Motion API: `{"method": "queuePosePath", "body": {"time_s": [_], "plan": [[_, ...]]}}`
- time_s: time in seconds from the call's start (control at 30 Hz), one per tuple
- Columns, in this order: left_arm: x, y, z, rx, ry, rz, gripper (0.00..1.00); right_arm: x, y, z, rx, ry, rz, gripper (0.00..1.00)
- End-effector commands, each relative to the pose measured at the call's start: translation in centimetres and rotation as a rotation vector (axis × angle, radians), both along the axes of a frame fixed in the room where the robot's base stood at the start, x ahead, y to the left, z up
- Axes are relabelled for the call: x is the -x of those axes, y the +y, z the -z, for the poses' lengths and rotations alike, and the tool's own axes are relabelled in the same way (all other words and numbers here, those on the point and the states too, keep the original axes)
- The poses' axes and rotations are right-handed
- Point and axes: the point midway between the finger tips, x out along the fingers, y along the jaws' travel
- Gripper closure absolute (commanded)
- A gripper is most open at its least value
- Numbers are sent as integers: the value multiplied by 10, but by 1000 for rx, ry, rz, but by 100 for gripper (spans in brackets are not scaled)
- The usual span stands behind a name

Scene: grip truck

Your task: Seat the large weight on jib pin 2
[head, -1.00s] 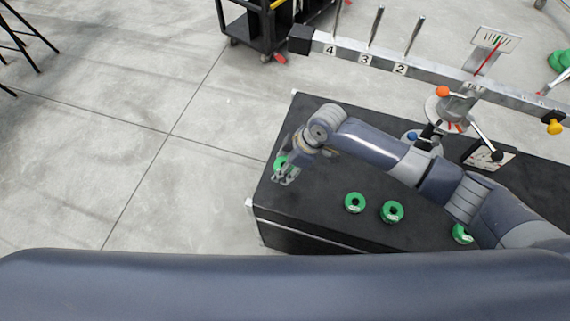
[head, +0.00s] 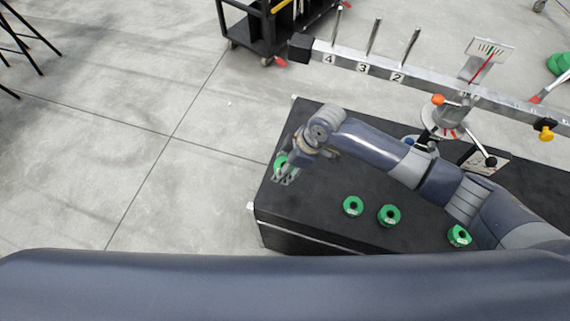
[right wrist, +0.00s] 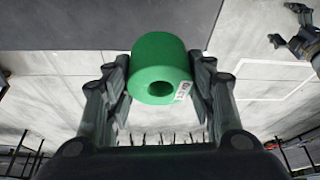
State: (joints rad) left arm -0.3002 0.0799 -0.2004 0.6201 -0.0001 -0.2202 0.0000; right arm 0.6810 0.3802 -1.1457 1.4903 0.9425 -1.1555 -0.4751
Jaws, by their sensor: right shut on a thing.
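A green ring-shaped weight (right wrist: 160,68) with a hole and a white label is between the fingers of my right gripper (right wrist: 160,85), which is shut on its sides. In the head view my right gripper (head: 284,172) holds this weight (head: 279,161) at the left end of the black platform; the fingers partly hide it. I cannot tell whether it touches the surface. The jib (head: 430,88) is a grey beam with upright pins. Pin 2 (head: 411,47), above its "2" label, is bare and stands well up and right of my gripper.
Several more green weights, such as this one (head: 388,215), sit on the black platform (head: 320,215). Pin 3 (head: 374,37) and pin 4 (head: 336,26) are bare. A gauge with a red pointer (head: 487,52) stands on the beam. A black cart (head: 262,30) is behind.

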Motion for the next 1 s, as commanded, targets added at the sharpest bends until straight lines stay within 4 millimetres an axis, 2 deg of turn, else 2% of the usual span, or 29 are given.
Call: {"method": "queuePosePath", "body": {"time_s": [0.03, 1.0], "plan": [[0, 0, -6, 0, 0, 0, 12, -1, 2, -8, -5, -3, 0, 70], [0, 0, -53, 0, 0, -1, 12, -1, 2, -56, -4, -3, -1, 70]]}}
